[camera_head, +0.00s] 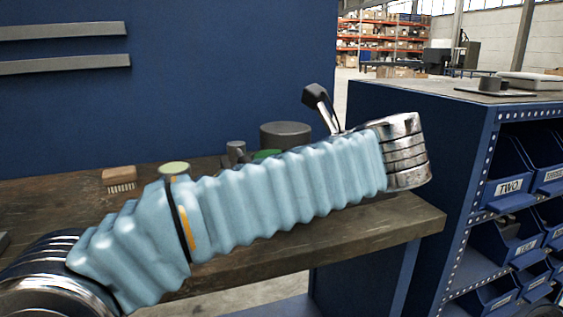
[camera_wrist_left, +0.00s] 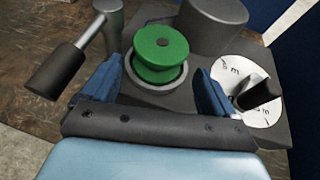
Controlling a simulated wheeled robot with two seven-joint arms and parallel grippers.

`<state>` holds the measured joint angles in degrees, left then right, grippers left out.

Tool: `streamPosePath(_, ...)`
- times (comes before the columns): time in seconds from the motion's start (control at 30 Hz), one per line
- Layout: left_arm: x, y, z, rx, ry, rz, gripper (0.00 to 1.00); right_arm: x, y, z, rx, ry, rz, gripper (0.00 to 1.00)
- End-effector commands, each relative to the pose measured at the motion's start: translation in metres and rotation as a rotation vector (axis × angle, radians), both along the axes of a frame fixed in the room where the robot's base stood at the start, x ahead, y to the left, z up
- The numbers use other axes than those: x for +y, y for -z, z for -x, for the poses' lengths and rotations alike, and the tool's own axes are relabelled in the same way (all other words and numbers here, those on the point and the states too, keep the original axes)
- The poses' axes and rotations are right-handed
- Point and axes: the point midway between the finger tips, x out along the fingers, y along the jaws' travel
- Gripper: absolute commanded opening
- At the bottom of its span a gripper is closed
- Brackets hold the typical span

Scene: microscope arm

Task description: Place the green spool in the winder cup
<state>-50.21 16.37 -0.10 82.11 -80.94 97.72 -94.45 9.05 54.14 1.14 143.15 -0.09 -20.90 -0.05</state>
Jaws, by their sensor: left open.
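The green spool (camera_wrist_left: 160,45) stands roughly upright in the left wrist view, its lower flange inside the pale grey ring of the winder cup (camera_wrist_left: 178,84). I cannot tell whether it rests fully on the cup's floor. My left gripper (camera_wrist_left: 157,70) is open, with one blue finger on each side of the spool and cup and visible gaps to the spool. In the head view only a sliver of the green spool (camera_head: 266,154) shows above my blue-sleeved left arm, which hides the gripper and cup. My right gripper is not in view.
A crank with a black handle (camera_wrist_left: 58,70) stands left of the cup. A dial with a white face (camera_wrist_left: 247,95) lies to the right, and a dark cylinder (camera_wrist_left: 213,20) stands behind. A brush (camera_head: 119,179) and a pale green disc (camera_head: 174,168) are on the bench's left.

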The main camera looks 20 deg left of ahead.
Motion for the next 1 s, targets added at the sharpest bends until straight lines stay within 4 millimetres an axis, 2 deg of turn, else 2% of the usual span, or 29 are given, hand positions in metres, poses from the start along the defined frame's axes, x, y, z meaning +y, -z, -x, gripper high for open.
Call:
streamPosePath(0.13, -0.024, -0.016, 0.023, -0.001, 0.003, 0.001, 0.88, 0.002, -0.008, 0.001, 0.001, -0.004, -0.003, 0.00)
streamPosePath(0.33, -0.042, -0.026, 0.041, -0.001, 0.000, 0.001, 0.88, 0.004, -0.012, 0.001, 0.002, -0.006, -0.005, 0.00)
streamPosePath(1.0, -0.046, -0.027, 0.046, 0.000, -0.001, 0.001, 0.88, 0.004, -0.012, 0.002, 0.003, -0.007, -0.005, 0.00)
